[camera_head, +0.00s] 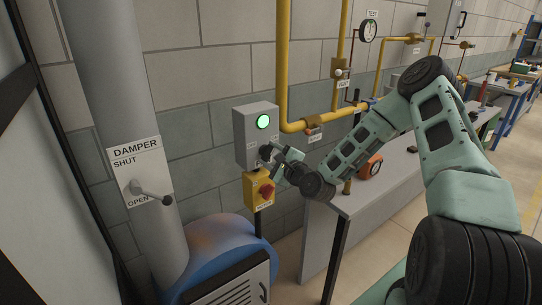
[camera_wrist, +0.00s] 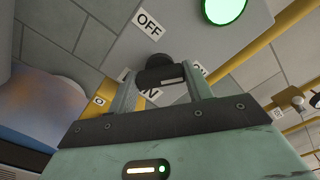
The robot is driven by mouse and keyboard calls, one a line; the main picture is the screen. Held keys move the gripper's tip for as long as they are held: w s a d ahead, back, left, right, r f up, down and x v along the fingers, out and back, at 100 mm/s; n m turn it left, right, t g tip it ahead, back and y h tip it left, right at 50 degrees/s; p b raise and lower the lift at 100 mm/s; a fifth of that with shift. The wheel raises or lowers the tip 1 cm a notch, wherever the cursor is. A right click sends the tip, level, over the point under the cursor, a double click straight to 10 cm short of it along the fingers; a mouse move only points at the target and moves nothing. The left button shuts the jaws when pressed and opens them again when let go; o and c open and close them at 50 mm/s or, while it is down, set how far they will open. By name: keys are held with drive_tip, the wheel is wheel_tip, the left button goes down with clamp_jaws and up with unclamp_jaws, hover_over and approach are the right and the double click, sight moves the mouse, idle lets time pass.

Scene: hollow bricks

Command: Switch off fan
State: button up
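The fan's grey control box (camera_head: 256,137) is on the block wall, with a lit green lamp (camera_head: 263,121), also seen at the top of the wrist view (camera_wrist: 224,8). A black rotary knob (camera_wrist: 160,72) is below the lamp. Another label behind the knob is mostly covered. My gripper (camera_wrist: 160,84) is at the box. Its two fingers stand on either side of the knob and appear to touch it. It also shows in the head view (camera_head: 272,155).
A yellow box with a red switch (camera_head: 266,190) is just under the control box. A duct with a DAMPER lever (camera_head: 150,193) is at left, above a blue fan housing (camera_head: 215,248). Yellow pipes (camera_head: 283,60) run at right. A grey bench (camera_head: 350,205) is below my arm.

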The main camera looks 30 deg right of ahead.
drive_tip(key=shift+c, duration=1.2)
drive_tip(key=shift+n, duration=0.3)
drive_tip(key=n+b, duration=0.2)
drive_tip(key=shift+f+n, duration=0.2)
drive_tip(key=shift+n, duration=0.1)
drive_tip(key=n+b, duration=0.2)
drive_tip(key=n, duration=0.2)
drive_tip(key=shift+b, duration=0.4)
drive_tip(key=n+b, duration=0.2)
drive_tip(key=n, duration=0.1)
drive_tip(key=shift+n, duration=0.4)
drive_tip(key=shift+n+b, duration=1.25)
drive_tip(key=shift+n, duration=0.25)
